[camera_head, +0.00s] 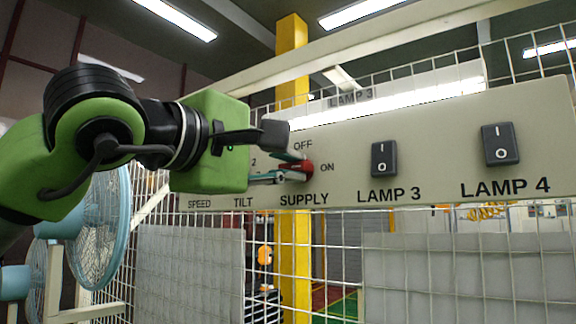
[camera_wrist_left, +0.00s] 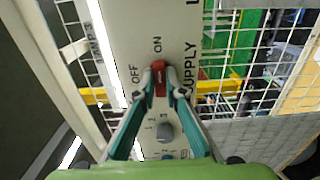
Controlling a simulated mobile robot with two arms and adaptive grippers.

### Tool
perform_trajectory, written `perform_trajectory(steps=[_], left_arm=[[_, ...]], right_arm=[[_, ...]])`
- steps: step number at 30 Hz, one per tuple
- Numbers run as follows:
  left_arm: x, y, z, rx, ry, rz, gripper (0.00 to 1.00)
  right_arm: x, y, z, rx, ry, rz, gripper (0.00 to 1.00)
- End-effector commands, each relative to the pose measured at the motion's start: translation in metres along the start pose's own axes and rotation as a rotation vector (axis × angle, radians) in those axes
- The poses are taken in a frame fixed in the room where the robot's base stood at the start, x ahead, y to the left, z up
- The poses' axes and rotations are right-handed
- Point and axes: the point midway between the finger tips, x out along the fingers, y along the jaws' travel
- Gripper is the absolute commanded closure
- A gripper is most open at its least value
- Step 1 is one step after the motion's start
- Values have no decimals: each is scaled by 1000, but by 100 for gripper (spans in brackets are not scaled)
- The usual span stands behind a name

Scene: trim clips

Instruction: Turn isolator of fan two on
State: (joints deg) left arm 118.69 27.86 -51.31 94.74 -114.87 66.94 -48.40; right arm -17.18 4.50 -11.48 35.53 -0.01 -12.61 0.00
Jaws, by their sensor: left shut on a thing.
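The isolator is a red handle (camera_head: 304,167) above the word SUPPLY on a pale panel, with OFF above it and ON to its right. My left gripper (camera_head: 291,172) reaches it from the left, its fingers one on each side of the handle. In the left wrist view the red handle (camera_wrist_left: 158,80) sits between the fingertips of my left gripper (camera_wrist_left: 159,84), which are shut on it. There the handle's long side points up toward ON, with OFF off to its left. The fingertips cover part of its edges. My right gripper is not in view.
The panel (camera_head: 450,130) also carries the LAMP 3 switch (camera_head: 384,159) and LAMP 4 switch (camera_head: 500,144). A grey knob (camera_wrist_left: 166,131) lies below the handle in the wrist view. A blue fan (camera_head: 100,230) stands at left; wire mesh is behind the panel.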

Motion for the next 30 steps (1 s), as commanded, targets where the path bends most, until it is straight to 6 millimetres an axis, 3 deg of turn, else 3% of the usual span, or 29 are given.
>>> perform_trajectory(steps=[14,15,16,26,30], left_arm=[[0,-1,1,14,-1,-2,100],[0,-1,1,14,-1,-2,79],[0,-1,1,14,-1,-2,72],[0,0,0,12,0,-1,72],[-11,0,0,11,0,1,72]], right_arm=[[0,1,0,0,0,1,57],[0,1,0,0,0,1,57],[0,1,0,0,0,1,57],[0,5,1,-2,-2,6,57],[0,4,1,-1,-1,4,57]])
